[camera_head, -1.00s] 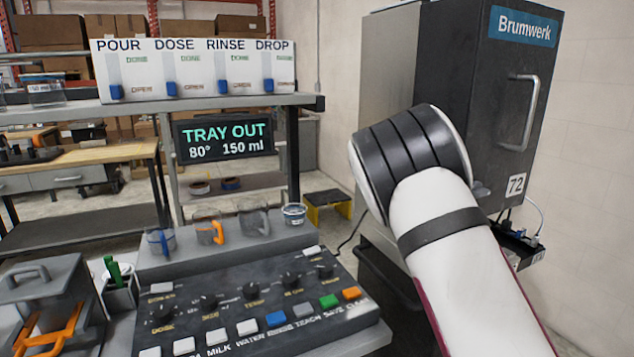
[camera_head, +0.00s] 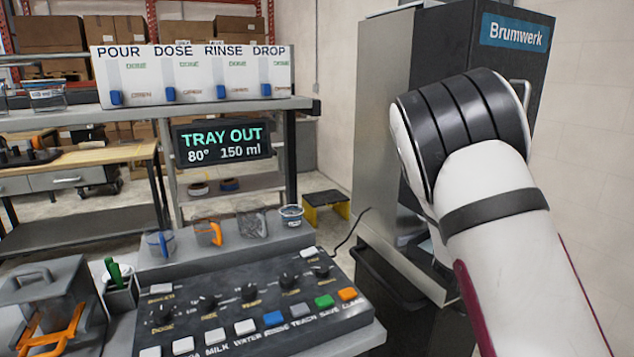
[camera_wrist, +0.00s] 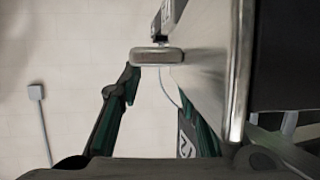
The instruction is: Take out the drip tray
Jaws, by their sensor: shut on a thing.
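The dark coffee machine marked Brumwerk (camera_head: 480,62) stands at the right. In the head view my gripper and the drip tray are hidden behind my arm. In the wrist view the two dark fingers of my gripper (camera_wrist: 158,78) reach up the picture, one at each side of a grey rounded bar (camera_wrist: 158,56). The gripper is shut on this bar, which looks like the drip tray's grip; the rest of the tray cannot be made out. The machine's pale metal side (camera_wrist: 212,50) lies close to the right finger.
A display (camera_head: 222,142) reads TRAY OUT, 80° and 150 ml. A button panel (camera_head: 250,305) stands in front, with several small cups behind it. A yellow step stool (camera_head: 326,207) is on the floor. A wall socket (camera_wrist: 36,92) shows in the wrist view.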

